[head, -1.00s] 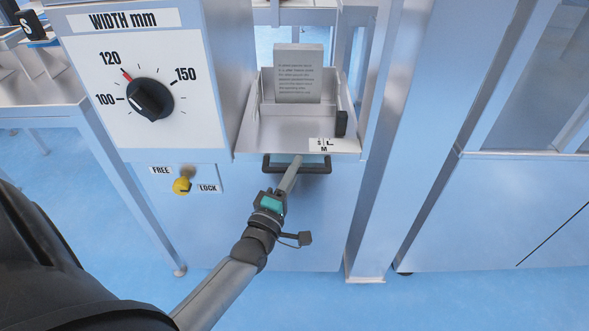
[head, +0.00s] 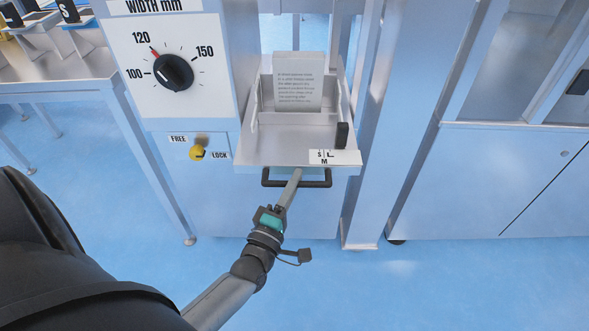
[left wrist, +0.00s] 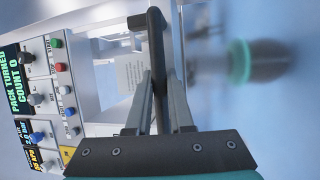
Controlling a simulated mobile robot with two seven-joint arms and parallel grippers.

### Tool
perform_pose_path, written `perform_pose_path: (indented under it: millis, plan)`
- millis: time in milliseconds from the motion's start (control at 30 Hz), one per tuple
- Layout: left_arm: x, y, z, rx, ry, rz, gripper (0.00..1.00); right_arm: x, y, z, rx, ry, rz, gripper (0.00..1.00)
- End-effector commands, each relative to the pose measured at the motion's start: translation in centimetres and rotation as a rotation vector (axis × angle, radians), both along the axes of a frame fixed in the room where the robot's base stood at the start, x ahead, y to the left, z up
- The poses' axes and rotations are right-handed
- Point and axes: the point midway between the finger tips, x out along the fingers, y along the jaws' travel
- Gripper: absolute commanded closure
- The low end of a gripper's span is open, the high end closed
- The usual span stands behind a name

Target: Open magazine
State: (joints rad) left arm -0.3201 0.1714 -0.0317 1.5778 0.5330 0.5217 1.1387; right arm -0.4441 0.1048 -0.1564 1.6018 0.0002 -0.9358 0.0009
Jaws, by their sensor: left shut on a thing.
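The magazine (head: 262,150) is a grey metal tray on the front of the machine in the head view. It holds a stack of pale printed pouches or leaflets (head: 298,85) upright at its back. A black bar handle (head: 328,178) hangs below its front edge. My left gripper (head: 297,174) is at the middle of this handle, shut on it. In the left wrist view the black handle (left wrist: 154,30) runs between the two grey fingers (left wrist: 158,80). The tips are partly hidden under the tray in the head view. My right gripper is not in the head view.
A metal post (head: 362,200) stands close on the right. A blurred dark thing with a teal band (left wrist: 250,60) shows in the left wrist view.

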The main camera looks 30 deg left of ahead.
Motion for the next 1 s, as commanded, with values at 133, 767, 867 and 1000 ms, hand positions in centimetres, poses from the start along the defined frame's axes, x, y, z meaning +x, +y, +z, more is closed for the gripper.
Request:
perform_pose_path:
  millis: [133,767,867,1000]
  plan:
    - [-2.1,-1.3,0.1,0.000,0.004,-0.001,1.00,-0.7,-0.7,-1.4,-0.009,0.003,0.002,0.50]
    - [-11.7,-7.1,0.1,-0.001,0.003,0.000,1.00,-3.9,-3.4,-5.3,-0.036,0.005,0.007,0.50]
    - [-12.9,-7.9,0.0,0.000,0.002,0.000,1.00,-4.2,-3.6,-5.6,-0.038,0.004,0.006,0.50]
    - [-14.2,-8.6,0.0,0.000,0.001,0.000,1.00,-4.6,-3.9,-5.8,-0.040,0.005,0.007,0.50]
